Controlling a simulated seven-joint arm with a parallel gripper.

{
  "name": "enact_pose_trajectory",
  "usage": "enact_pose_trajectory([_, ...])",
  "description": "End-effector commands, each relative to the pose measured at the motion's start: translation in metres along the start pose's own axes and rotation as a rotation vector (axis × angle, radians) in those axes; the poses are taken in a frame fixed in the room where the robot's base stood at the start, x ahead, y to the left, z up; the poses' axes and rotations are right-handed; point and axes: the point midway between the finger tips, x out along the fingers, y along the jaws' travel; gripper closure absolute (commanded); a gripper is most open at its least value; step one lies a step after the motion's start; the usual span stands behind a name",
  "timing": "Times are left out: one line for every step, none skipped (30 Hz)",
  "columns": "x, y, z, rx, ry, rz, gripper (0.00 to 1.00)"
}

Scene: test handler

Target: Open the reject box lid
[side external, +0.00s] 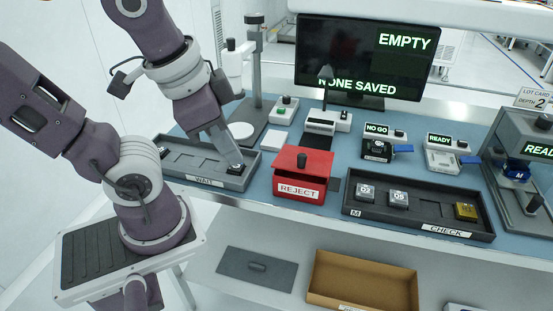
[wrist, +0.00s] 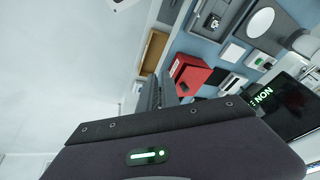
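The red reject box (side external: 300,190) stands on the blue bench top with a white REJECT label on its front. The box also shows in the wrist view (wrist: 190,73), just beyond the fingers. My gripper (side external: 229,155) is left of the box in the side view, in front of or above the WAIT tray (side external: 205,180); its exact height is unclear. In the wrist view the dark fingers (wrist: 160,92) are partly hidden by the gripper body, and I cannot see the gap between them.
A silver part (side external: 237,169) lies in the WAIT tray. The CHECK tray (side external: 430,229), holding several parts, stands right of the box. Small devices and a monitor (side external: 366,60) reading EMPTY and NONE SAVED stand behind. A brown bin (side external: 362,285) is below.

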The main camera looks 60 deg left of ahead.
Motion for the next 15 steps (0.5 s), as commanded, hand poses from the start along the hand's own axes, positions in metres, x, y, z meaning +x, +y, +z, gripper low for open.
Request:
enact_pose_trajectory([0.011, 0.001, 0.004, 0.174, -0.1, -0.024, 1.0])
enact_pose_trajectory([0.018, 0.0, 0.006, 0.307, -0.167, -0.051, 1.0])
enact_pose_trajectory([0.028, -0.002, 0.007, 0.5, -0.253, -0.093, 1.0])
enact_pose_trajectory([0.034, -0.004, 0.006, 0.648, -0.313, -0.129, 1.0])
enact_pose_trajectory([0.041, -0.005, 0.003, 0.797, -0.37, -0.168, 1.0])
enact_pose_trajectory([0.05, -0.004, -0.004, 1.001, -0.438, -0.226, 1.0])
enact_pose_trajectory([0.057, -0.002, -0.012, 1.151, -0.482, -0.274, 1.0])
enact_pose_trajectory([0.064, 0.002, -0.02, 1.298, -0.522, -0.323, 1.0])
enact_pose_trajectory([0.073, 0.009, -0.031, 1.479, -0.564, -0.39, 1.0])
enact_pose_trajectory([0.079, 0.017, -0.039, 1.601, -0.588, -0.441, 1.0])
enact_pose_trajectory([0.085, 0.025, -0.046, 1.713, -0.607, -0.49, 1.0])
enact_pose_trajectory([0.092, 0.037, -0.054, 1.84, -0.625, -0.549, 1.0])
enact_pose_trajectory([0.096, 0.045, -0.059, 1.918, -0.634, -0.588, 1.0])
enact_pose_trajectory([0.1, 0.052, -0.063, 1.983, -0.64, -0.622, 1.0])
enact_pose_trajectory([0.104, 0.061, -0.067, 2.048, -0.646, -0.658, 1.0])
